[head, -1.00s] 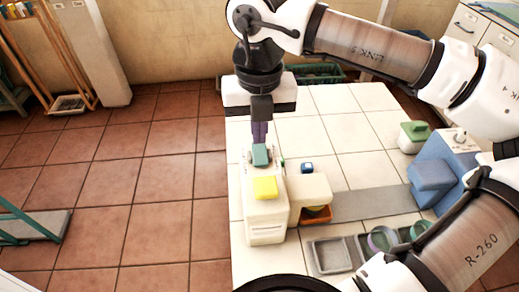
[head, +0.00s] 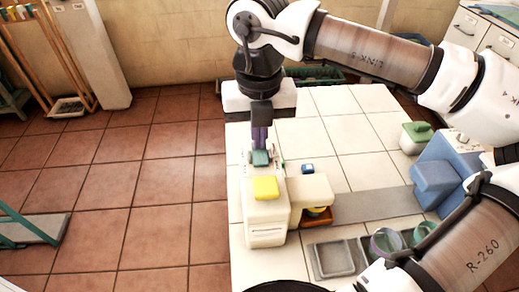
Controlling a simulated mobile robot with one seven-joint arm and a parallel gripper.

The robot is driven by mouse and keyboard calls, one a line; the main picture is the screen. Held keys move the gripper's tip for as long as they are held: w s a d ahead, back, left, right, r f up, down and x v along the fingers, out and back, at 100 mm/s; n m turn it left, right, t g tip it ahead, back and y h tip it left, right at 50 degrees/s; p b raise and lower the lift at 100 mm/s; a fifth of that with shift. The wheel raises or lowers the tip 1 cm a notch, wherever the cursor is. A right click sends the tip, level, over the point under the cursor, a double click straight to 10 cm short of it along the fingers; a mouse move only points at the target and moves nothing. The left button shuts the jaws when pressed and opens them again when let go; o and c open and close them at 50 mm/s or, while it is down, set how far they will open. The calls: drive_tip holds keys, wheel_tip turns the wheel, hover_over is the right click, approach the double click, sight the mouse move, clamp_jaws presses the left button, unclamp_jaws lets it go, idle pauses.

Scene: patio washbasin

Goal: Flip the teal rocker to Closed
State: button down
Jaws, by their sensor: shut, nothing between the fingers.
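The teal rocker (head: 260,158) sits on top of the far end of a cream housing (head: 265,218), behind a yellow block (head: 265,188). My gripper (head: 260,148) points straight down over the rocker. Its purple fingers are shut together and empty, with the tips at or just above the rocker's far part. I cannot tell whether they touch it. The fingers hide part of the rocker's back, and no position label on it is readable.
A cream box with an orange part (head: 317,222) below it adjoins the housing on the right. Grey trays (head: 333,258), a blue device (head: 434,185) and a green-topped pot (head: 416,135) stand farther right.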

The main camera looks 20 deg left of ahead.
drive_tip(key=shift+f, duration=0.3)
drive_tip(key=shift+r, duration=0.1)
drive_tip(key=shift+r+p, duration=1.85)
drive_tip(key=shift+r, duration=1.65)
